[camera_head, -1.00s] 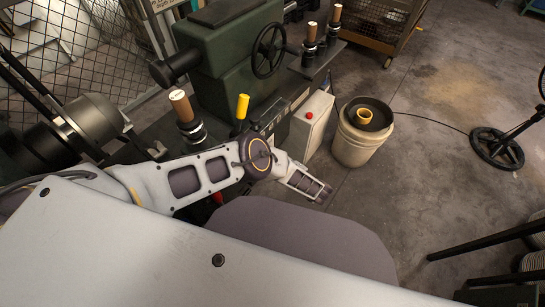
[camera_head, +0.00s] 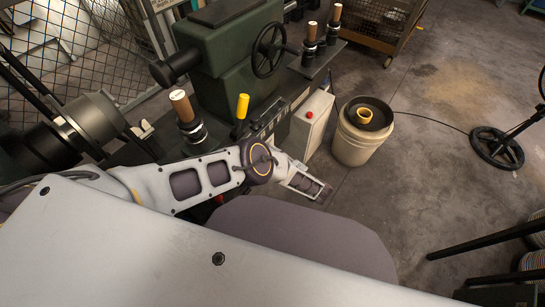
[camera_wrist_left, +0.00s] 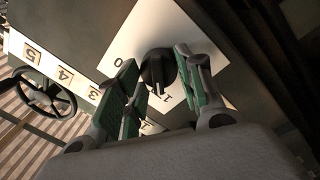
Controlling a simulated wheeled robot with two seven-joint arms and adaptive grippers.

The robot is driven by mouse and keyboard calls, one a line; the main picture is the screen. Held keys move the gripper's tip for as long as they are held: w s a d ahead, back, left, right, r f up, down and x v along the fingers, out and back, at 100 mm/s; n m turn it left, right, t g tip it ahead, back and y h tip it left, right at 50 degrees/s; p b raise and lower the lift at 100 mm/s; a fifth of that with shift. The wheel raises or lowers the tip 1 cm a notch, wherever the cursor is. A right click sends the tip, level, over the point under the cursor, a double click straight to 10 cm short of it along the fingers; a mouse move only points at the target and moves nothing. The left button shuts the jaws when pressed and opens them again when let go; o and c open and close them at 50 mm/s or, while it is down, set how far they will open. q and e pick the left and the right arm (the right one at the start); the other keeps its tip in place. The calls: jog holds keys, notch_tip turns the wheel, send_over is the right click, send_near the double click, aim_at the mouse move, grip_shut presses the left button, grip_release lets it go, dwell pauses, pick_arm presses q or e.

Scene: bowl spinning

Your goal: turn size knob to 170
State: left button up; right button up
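A black knob (camera_wrist_left: 157,68) with a raised grip sits on a white plate (camera_wrist_left: 125,45) in the left wrist view. The plate shows a 0 and a 1; other marks are hidden by my fingers, and I cannot read a 170. My left gripper (camera_wrist_left: 157,72) has its two green-padded fingers apart, one on each side of the knob. A gap shows beside the knob, and I cannot tell whether either pad touches it. In the head view, my left arm reaches toward the machine's front; its fingers and the knob are hidden there. My right gripper is not in view.
A strip with numbers 3, 4 and 5 (camera_wrist_left: 64,73) and a handwheel (camera_wrist_left: 45,95) lie left of the plate. The green machine (camera_head: 225,60) has a yellow-handled lever (camera_head: 242,106). A bucket (camera_head: 358,140) stands right of it.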

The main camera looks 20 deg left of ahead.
pick_arm(q)
jog(key=o, duration=0.4)
jog(key=shift+m, duration=0.4)
jog(key=shift+r+m+h, duration=0.15)
jog(key=shift+m+h, duration=0.25)
jog(key=shift+m, duration=3.4)
jog(key=shift+m, duration=0.5)
